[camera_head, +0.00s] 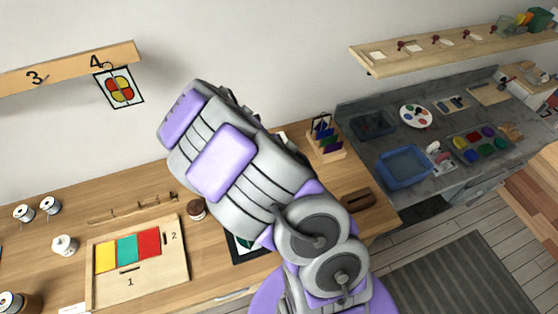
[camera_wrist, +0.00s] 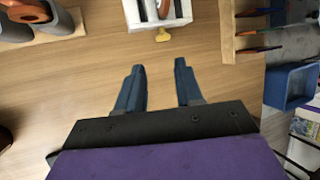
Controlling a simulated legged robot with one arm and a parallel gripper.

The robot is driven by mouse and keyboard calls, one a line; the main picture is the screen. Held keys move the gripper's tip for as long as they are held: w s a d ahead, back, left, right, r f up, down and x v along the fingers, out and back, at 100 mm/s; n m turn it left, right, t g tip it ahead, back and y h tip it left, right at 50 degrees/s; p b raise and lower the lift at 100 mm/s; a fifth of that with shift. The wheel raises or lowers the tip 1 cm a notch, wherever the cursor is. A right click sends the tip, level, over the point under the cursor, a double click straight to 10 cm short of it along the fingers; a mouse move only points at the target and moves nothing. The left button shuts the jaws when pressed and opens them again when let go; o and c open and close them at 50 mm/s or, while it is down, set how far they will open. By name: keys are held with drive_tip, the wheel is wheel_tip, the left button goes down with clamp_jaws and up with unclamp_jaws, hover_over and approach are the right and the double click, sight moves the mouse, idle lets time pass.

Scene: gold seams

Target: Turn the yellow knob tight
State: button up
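The yellow knob (camera_wrist: 163,36) shows in the wrist view near the top centre, on the near side of a white frame-like fixture (camera_wrist: 158,14) that is cut off by the top edge. My gripper (camera_wrist: 158,67) is open, its two dark blue fingers apart with only wooden tabletop between them. The knob is beyond the fingertips, roughly in line with the gap and apart from both fingers. In the head view my arm covers the middle of the table, and neither the knob nor my fingers can be made out.
A wooden rack (camera_wrist: 228,30) with coloured tools stands right of the fixture, and a blue basin (camera_wrist: 292,85) lies farther right. An orange and grey object (camera_wrist: 40,18) is at the upper left. In the head view, a board with coloured panels (camera_head: 180,272) lies on the table's left.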

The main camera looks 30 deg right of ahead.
drive_tip(key=b+x, duration=0.1)
drive_tip(key=x, duration=0.2)
drive_tip(key=d+b+x, duration=0.1)
drive_tip(key=x, duration=0.3)
drive_tip(key=b+x, duration=0.1)
drive_tip(key=x, duration=0.2)
drive_tip(key=shift+d+r+b, duration=0.2)
drive_tip(key=shift+d+b, duration=0.2)
drive_tip(key=shift+d+f, duration=0.2)
drive_tip(key=shift+f, duration=0.1)
drive_tip(key=shift+w+a+f, duration=0.1)
drive_tip(key=shift+w+a, duration=0.05)
drive_tip(key=shift+a, duration=1.1)
drive_tip(key=shift+o, duration=0.3)
drive_tip(key=shift+d, duration=0.75)
drive_tip(key=c, duration=0.6)
drive_tip(key=shift+w+a, duration=0.15)
drive_tip(key=shift+a, duration=0.05)
clamp_jaws()
drive_tip(key=shift+d, duration=0.1)
